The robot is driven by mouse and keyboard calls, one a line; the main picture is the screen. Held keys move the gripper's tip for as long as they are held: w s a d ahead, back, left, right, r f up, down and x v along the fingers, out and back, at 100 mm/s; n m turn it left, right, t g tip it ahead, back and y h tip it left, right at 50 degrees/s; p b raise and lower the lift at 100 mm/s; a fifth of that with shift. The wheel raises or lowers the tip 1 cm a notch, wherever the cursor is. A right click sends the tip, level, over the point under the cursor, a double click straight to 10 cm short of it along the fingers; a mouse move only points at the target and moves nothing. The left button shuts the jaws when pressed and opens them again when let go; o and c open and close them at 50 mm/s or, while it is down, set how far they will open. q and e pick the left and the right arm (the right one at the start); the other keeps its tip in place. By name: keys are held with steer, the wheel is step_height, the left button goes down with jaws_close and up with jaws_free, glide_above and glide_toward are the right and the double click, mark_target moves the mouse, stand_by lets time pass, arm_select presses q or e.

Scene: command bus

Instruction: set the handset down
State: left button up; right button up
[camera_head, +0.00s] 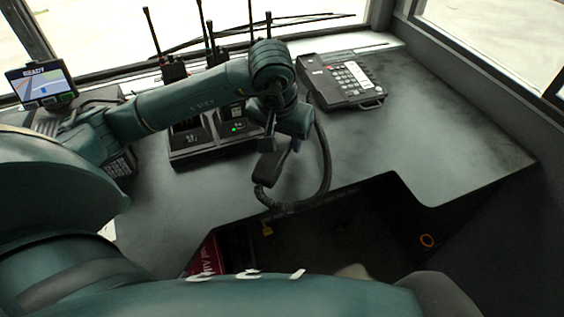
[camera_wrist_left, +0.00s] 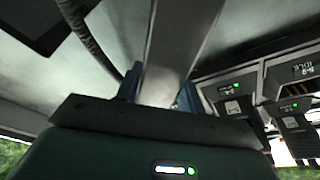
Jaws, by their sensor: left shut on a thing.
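The black handset (camera_head: 270,166) hangs from my left gripper (camera_head: 281,143) in the head view, above the dark grey desk (camera_head: 440,150) near its front edge. My left gripper is shut on it. A black coiled cord (camera_head: 325,165) loops from the handset's lower end up toward the phone side. The desk phone (camera_head: 342,80) with its keypad sits behind and to the right. In the left wrist view the held handset (camera_wrist_left: 178,45) runs upward between the fingers, and the cord (camera_wrist_left: 88,38) shows at the upper left. My right gripper is not in view.
A radio charger dock (camera_head: 205,142) with a green light stands left of the handset. Several radios with antennas (camera_head: 173,70) stand along the windscreen. A tablet (camera_head: 42,82) is at the far left. The desk's right side is clear; an open footwell (camera_head: 340,235) lies in front.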

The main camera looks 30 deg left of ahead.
mark_target(280, 141)
arm_select(q)
steer(key=shift+s+x, duration=0.25)
steer(key=shift+x, duration=0.8)
steer(key=shift+s+x, duration=0.25)
steer(key=shift+x, duration=0.85)
steer(key=shift+s+x, duration=0.25)
steer(key=shift+x, duration=0.8)
steer(key=o, duration=1.1)
steer(key=shift+f, duration=0.25)
steer(key=shift+r, duration=0.3)
steer(key=v, duration=1.1)
steer(key=shift+s+r, duration=0.2)
steer(key=shift+r, duration=0.15)
